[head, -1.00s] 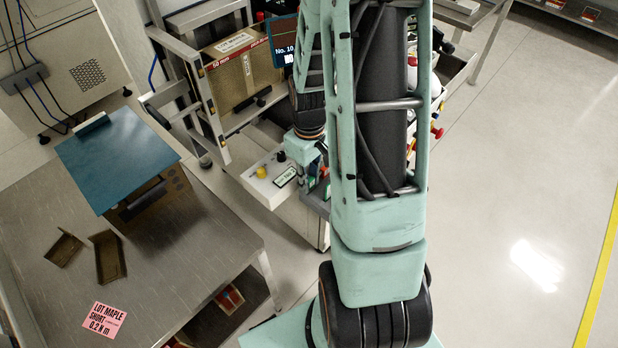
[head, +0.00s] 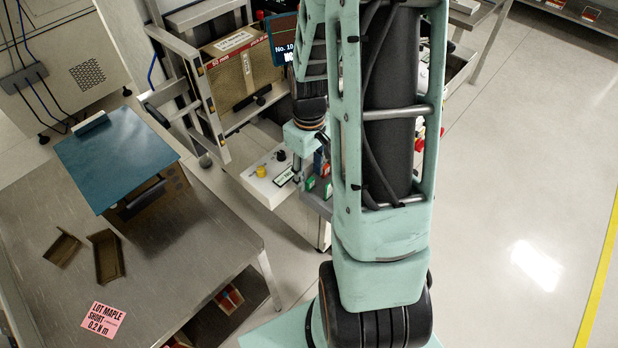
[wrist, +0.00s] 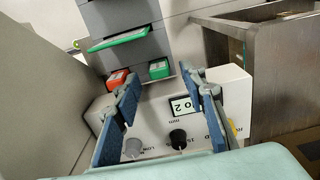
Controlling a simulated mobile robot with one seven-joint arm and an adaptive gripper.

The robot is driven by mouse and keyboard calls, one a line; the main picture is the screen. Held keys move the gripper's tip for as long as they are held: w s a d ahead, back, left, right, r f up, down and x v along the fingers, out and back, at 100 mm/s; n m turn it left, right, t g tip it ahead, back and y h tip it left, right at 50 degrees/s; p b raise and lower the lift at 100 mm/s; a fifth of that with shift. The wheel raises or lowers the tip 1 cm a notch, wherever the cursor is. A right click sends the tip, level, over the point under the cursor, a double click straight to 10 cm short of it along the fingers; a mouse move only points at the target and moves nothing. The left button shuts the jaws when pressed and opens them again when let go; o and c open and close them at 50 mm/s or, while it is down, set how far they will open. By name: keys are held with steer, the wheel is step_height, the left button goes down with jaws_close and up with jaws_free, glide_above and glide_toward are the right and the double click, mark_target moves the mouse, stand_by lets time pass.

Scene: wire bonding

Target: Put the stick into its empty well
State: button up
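In the wrist view my gripper (wrist: 160,80) shows two blue-padded fingers, spread apart with nothing between them. Just beyond the fingertips, a red block end (wrist: 117,80) and a green block end (wrist: 158,69) sit at the edge of a grey holder (wrist: 130,50). Green and red ends (head: 318,187) also show beside my arm in the head view. I cannot tell which piece is the stick, and no empty well can be made out. My arm hides much of this area in the head view.
A white control box (wrist: 150,130) with knobs and a small display lies under the fingers; it also shows in the head view (head: 270,178). A grey metal wall (wrist: 285,80) stands close on the right. A steel table (head: 190,270) with brown trays is at left; floor at right is clear.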

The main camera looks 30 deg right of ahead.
mark_target(310, 179)
step_height(310, 179, up, 9)
stand_by(0.3)
steer(key=shift+s, duration=0.15)
stand_by(0.4)
